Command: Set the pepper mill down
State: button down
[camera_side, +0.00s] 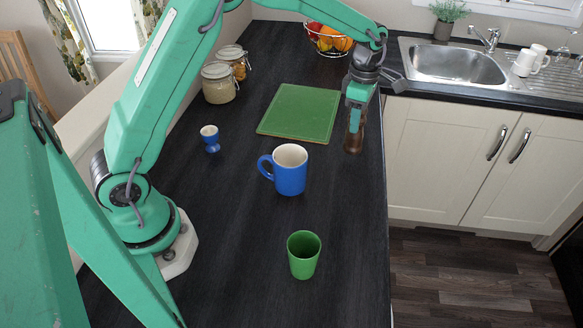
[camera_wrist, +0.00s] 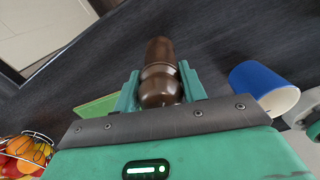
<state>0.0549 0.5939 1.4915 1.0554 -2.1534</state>
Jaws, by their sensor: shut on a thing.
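The pepper mill (camera_side: 354,138) is dark brown wood with a rounded top. My gripper (camera_side: 357,104) is shut on its upper part. In the side view the mill hangs or stands upright near the counter's right edge, right of the green board; I cannot tell whether its base touches the counter. In the wrist view the mill (camera_wrist: 160,75) lies between the two green fingers of my gripper (camera_wrist: 158,92), its far end over the dark worktop.
A blue mug (camera_side: 291,178) stands left of and nearer than the mill. A green cup (camera_side: 303,262), a blue egg cup (camera_side: 210,140), a green board (camera_side: 300,112), two jars (camera_side: 219,88) and a fruit basket (camera_side: 328,45) are on the worktop (camera_side: 245,240). The counter edge is close on the right.

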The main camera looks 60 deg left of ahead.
jog(key=shift+f, duration=1.6)
jog(key=shift+f, duration=0.15)
jog(key=c, duration=0.8)
grip_release()
notch_tip(320, 180, up, 12)
jog(key=shift+r, duration=0.15)
jog(key=shift+s, duration=0.1)
